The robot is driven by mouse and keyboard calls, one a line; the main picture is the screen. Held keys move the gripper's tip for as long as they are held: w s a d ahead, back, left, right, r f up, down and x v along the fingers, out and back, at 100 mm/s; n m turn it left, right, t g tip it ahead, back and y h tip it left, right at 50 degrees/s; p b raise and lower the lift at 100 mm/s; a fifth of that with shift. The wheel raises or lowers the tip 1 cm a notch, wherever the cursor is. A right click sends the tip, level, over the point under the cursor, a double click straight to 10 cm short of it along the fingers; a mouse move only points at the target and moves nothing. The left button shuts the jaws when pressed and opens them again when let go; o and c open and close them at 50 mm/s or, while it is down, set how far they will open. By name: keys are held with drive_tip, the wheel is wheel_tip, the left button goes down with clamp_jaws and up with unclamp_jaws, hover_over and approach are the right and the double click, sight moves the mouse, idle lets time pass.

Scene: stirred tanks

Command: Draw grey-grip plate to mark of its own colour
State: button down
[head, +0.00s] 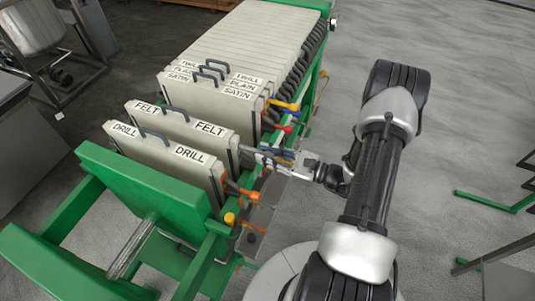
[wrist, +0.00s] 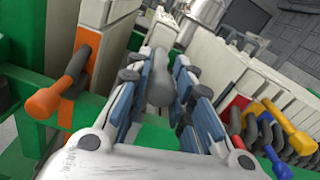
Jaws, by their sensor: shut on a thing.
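The plate labelled FELT (head: 180,125) stands upright in the green press frame, apart from the plates on either side. Its outer edge is next to my gripper (head: 264,156). In the wrist view my gripper (wrist: 160,78) is shut on a rounded grey grip (wrist: 160,91), which sits between the blue-grey finger pads. The fingers hide part of the grip. A grey mark on the frame cannot be made out in either view.
The DRILL plate (head: 170,155), with an orange grip (head: 248,194), stands nearer the green end plate (head: 150,185). The SATIN plate (head: 220,92) fronts the packed stack behind. Yellow (wrist: 290,124), red and blue grips stick out beside it. A green side rail (wrist: 160,135) runs below my fingers.

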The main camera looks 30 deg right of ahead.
idle(0.3)
drive_tip(key=shift+w+d, duration=0.3)
drive_tip(key=shift+d, duration=0.05)
drive_tip(key=c, duration=1.6)
unclamp_jaws()
drive_tip(key=shift+r, duration=0.1)
drive_tip(key=shift+o, duration=0.7)
drive_tip(key=shift+d, duration=0.1)
drive_tip(key=shift+s+d+f, duration=0.2)
drive_tip(key=shift+s+d, duration=0.15)
drive_tip(key=shift+s, duration=0.1)
drive_tip(key=shift+o, duration=0.5)
drive_tip(key=v, duration=0.9)
drive_tip(key=shift+s, duration=0.2)
drive_tip(key=shift+s+d+r, duration=0.1)
drive_tip(key=shift+s+d, duration=0.3)
drive_tip(key=shift+s, duration=0.2)
